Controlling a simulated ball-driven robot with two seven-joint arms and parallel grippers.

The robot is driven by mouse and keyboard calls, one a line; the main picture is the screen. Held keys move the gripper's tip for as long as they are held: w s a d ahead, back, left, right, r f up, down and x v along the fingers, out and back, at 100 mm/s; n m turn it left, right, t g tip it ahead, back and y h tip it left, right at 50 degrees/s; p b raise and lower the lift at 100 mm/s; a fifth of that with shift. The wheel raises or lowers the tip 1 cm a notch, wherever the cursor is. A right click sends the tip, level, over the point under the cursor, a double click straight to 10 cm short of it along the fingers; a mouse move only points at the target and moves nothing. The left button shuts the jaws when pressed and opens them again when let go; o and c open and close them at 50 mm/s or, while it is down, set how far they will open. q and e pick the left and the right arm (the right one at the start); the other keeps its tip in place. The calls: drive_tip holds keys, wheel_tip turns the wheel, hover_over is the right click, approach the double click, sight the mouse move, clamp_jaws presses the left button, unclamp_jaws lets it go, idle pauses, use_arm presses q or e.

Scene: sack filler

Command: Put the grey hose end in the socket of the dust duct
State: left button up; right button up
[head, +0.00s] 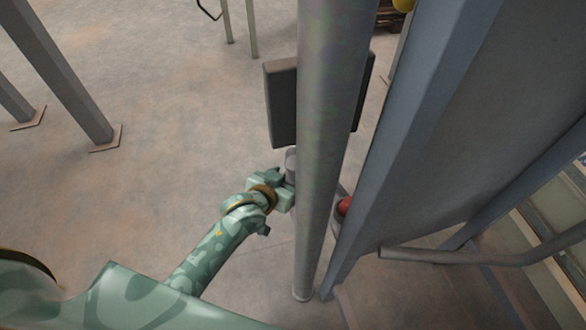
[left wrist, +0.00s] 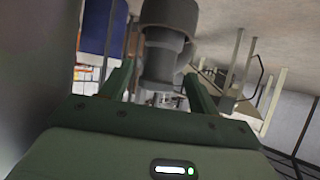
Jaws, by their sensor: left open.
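My left gripper (head: 284,180) is at the left side of a tall grey vertical pipe (head: 327,90), which hides part of it in the head view. In the left wrist view the two green fingers of the gripper (left wrist: 160,84) stand apart, open. A grey stepped cylinder (left wrist: 166,45) with a wider collar shows beyond and between the fingertips; contact cannot be told. A small grey cylindrical piece (head: 291,160) shows by the gripper in the head view. I cannot tell whether these are the hose end or the duct socket. My right gripper is not in view.
A dark flat panel (head: 282,102) stands behind the pipe. A large grey metal frame (head: 400,150) rises to the right, with a red knob (head: 344,206) and a bent grey tube (head: 450,256). Grey posts (head: 70,80) stand at the left.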

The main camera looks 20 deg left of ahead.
use_arm(q)
drive_tip(key=p+v, duration=0.2)
drive_tip(key=v, duration=0.5)
drive_tip(key=s+a+f+g, duration=0.15)
drive_tip(key=s+f, duration=0.25)
drive_tip(key=f, duration=0.4)
drive_tip(key=s+a+f+g+y, duration=0.1)
drive_tip(key=s+f+g, duration=0.1)
drive_tip(key=s+f, duration=0.4)
drive_tip(key=s+a+f+g, duration=0.1)
drive_tip(key=s+f+g, duration=0.15)
drive_tip(key=f, duration=0.65)
drive_tip(key=s+a+f+g, duration=0.1)
drive_tip(key=s+f, duration=0.3)
drive_tip(key=s, duration=0.5)
drive_tip(key=s+a+f+m+g+y, duration=0.1)
drive_tip(key=s+f, duration=0.3)
drive_tip(key=s, duration=0.6)
drive_tip(key=s+a+f+g, duration=0.2)
drive_tip(key=s+f+g, duration=0.1)
drive_tip(key=s, duration=0.6)
drive_tip(key=shift+s+a+f+m, duration=0.3)
drive_tip(key=shift+s+f, duration=0.05)
drive_tip(key=shift+f, duration=0.2)
